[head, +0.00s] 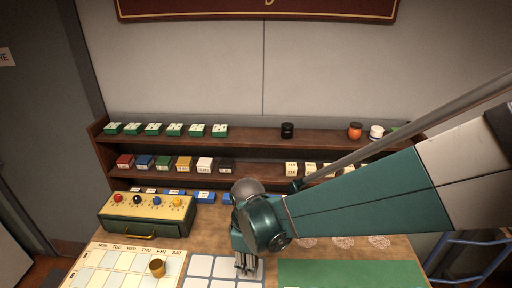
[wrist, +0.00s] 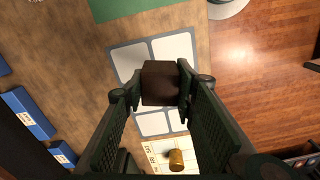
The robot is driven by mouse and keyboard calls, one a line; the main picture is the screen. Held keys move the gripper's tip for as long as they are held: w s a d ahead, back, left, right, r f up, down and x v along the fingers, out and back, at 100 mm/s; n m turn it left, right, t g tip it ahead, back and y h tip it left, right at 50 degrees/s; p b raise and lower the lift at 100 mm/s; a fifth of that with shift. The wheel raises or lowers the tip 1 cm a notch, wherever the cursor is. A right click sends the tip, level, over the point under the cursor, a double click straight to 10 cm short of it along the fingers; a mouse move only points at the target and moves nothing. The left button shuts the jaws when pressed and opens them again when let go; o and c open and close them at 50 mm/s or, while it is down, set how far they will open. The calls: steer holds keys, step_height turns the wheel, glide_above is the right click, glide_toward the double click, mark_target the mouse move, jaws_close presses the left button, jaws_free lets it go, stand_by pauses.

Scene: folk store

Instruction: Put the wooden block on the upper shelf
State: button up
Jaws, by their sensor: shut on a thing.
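The wooden block (wrist: 160,82) is dark brown and sits between the fingertips of my gripper (wrist: 160,90) in the wrist view. My gripper is shut on it, above the white-squared grid mat (wrist: 128,62). In the head view my gripper (head: 247,264) points down over the same mat at the front of the table, and the block cannot be made out there. The upper shelf (head: 255,136) runs along the wall behind the table. It is well behind and above my gripper.
Green boxes (head: 173,130) stand on the upper shelf's left, a black jar (head: 287,130) near its middle, and an orange jar (head: 355,131) at right. Bare stretches lie between. A yellow-topped drawer box (head: 147,212) and a small brown cup (head: 157,268) are on the table.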

step_height(320, 180, up, 42)
steer(key=w+d+r+m+p, duration=0.15)
steer(key=w+d, duration=0.25)
steer(key=w, duration=0.5)
steer(key=w+d+m+p, duration=0.1)
steer(key=w+d+p, duration=0.3)
steer(key=w, duration=0.5)
steer(key=w+d+r+m+p, duration=0.1)
steer(key=w+d, duration=0.4)
steer(key=w, duration=0.5)
steer(key=w+d+f+m+p, duration=0.3)
steer(key=w+d, duration=1.1)
steer(key=d, duration=0.3)
step_height(320, 180, down, 5)
steer(key=shift+s+r, duration=0.1)
steer(key=shift+r, duration=0.05)
steer(key=shift+f+p, duration=0.35)
steer(key=shift+f, duration=2.55)
steer(key=shift+f, duration=0.1)
